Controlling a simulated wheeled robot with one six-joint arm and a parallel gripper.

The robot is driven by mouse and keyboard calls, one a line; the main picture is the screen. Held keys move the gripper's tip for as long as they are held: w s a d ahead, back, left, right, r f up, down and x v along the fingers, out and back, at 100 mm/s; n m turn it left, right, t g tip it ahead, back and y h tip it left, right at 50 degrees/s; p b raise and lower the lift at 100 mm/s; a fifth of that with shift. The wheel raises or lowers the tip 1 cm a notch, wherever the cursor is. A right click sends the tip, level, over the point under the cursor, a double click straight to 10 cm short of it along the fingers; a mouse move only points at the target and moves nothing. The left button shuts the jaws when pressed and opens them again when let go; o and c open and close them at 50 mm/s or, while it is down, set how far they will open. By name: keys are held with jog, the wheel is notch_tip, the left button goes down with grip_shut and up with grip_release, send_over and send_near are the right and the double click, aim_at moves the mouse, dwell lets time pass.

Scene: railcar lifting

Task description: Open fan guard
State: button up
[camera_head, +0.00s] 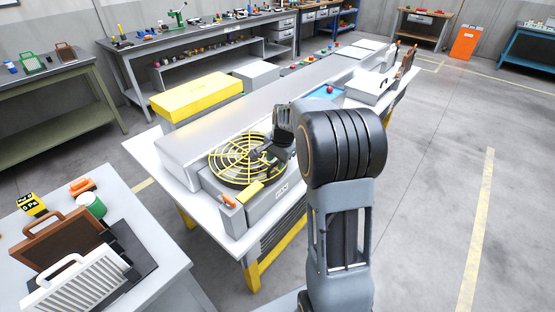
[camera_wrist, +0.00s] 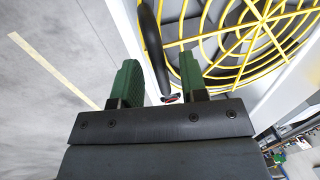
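The fan guard is a round yellow wire grille (camera_head: 237,160) on a grey box unit (camera_head: 262,205) at the near end of the long white bench. In the wrist view the guard (camera_wrist: 238,45) fills the upper right and appears flat over the dark fan opening. My gripper (camera_head: 268,158) is at the guard's right side in the head view, where my arm partly hides it. In the wrist view my gripper (camera_wrist: 160,75) has its two green fingers apart. A curved black handle (camera_wrist: 152,45) lies between them, with visible gaps to both fingers.
A yellow block (camera_head: 249,193) and an orange-handled item (camera_head: 228,200) lie at the unit's front. A yellow box (camera_head: 196,96) stands behind the bench. A side table (camera_head: 150,262) at left holds filter panels. The floor at right is clear.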

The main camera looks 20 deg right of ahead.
grip_shut()
dwell(0.3)
jog(key=shift+r, duration=0.1)
